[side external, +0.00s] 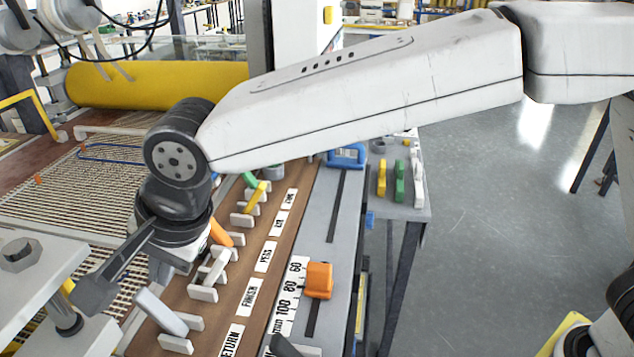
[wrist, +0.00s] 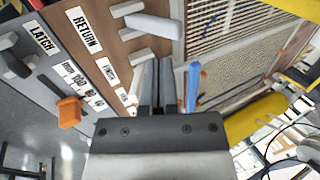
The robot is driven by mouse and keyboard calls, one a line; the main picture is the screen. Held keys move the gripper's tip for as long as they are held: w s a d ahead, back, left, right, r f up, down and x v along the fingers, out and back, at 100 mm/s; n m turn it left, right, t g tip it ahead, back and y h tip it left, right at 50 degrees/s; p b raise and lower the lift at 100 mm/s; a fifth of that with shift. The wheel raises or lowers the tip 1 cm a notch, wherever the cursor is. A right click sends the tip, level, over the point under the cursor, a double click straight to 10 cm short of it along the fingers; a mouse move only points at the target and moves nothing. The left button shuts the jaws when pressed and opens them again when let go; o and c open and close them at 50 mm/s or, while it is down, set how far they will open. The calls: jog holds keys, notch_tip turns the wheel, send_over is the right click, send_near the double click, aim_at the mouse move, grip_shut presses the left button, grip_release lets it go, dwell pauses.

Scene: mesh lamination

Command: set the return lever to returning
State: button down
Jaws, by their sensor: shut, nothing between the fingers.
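The return lever (side external: 160,312) is a pale bar between two white bracket plates, beside the RETURN label (side external: 232,341) on the brown panel. It leans up and left, away from the label, toward the mesh side. In the wrist view the lever (wrist: 155,26) lies at the top, with its free end to the right of the RETURN label (wrist: 84,29). My gripper (wrist: 157,64) is shut and empty, its fingertips below the lever in that picture, with a gap between. In the side view my wrist is over the lever row, behind the return lever; the fingertips are hard to make out there.
Other levers stand along the panel, including a pale one by FINISH, an orange one (side external: 220,234) and a yellow one (side external: 254,197). A blue bar (wrist: 193,86) is close beside my fingers. An orange slider (side external: 319,280) is on the grey rail. A yellow roll (side external: 150,84) lies behind.

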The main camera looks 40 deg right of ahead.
notch_tip(320, 180, up, 8)
jog(key=w+a, duration=0.1)
jog(key=shift+w+a+f, duration=0.15)
jog(key=shift+f, duration=0.1)
jog(key=w+d+f+n, duration=0.1)
jog(key=d+f, duration=0.3)
jog(key=d, duration=0.4)
jog(key=w+d+f+n+h, duration=0.1)
jog(key=d+f, duration=0.3)
jog(key=d, duration=0.5)
jog(key=w+d+f+n+h, duration=0.1)
jog(key=d+f, duration=0.3)
jog(key=d, duration=0.5)
jog(key=shift+w+f+n, duration=0.25)
jog(key=shift+w+n, duration=0.15)
jog(key=shift+n, duration=0.4)
jog(key=s+d+f+n, duration=0.2)
jog(key=s+d+f, duration=0.3)
jog(key=s+d, duration=0.2)
jog(key=s+d+f+n+h, duration=0.1)
jog(key=s+d+f, duration=0.4)
jog(key=d, duration=0.6)
jog(key=shift+s+d+f+n+g, duration=0.15)
jog(key=shift+s+d+n+g, duration=0.2)
jog(key=shift+s+n, duration=0.55)
jog(key=shift+s+a, duration=0.1)
jog(key=shift+a, duration=0.05)
